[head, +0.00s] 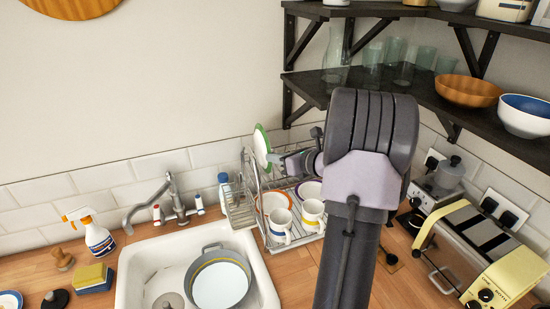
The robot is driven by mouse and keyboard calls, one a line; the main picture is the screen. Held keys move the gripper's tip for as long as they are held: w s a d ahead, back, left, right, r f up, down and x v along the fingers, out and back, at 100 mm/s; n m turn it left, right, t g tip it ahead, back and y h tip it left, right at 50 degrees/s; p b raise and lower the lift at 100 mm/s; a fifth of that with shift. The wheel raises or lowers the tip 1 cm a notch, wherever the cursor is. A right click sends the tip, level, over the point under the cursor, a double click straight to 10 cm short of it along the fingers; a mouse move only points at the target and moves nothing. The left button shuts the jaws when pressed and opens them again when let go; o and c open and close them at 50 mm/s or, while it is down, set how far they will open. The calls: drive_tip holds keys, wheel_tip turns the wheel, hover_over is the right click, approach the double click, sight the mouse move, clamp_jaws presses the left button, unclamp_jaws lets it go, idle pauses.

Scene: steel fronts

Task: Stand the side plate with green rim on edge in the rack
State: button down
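The side plate with green rim (261,146) is on edge and slightly tilted at the upper back of the wire dish rack (240,216). Its pale face is turned to the left, and green shows along its top and right edge. My gripper (274,159) reaches in from the right, its fingers at the plate's right side, and appears shut on it. The fingertips are small and partly hidden. Whether the plate's lower edge touches the rack wires cannot be told. My arm hides part of the rack's right side.
White mugs (281,225) and bowls (274,202) stand in the rack's lower part. Left of it is a sink (133,277) with a grey pot (244,257) and a tap (168,202). Dark shelves (312,88) hang above right; a yellow toaster (459,235) stands right.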

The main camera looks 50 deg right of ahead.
drive_tip(key=shift+f, duration=0.1)
drive_tip(key=shift+f+b, duration=0.65)
drive_tip(key=c, duration=1.6)
unclamp_jaws()
drive_tip(key=p+v, duration=0.1)
drive_tip(key=v, duration=1.6)
drive_tip(key=shift+s+r, duration=0.2)
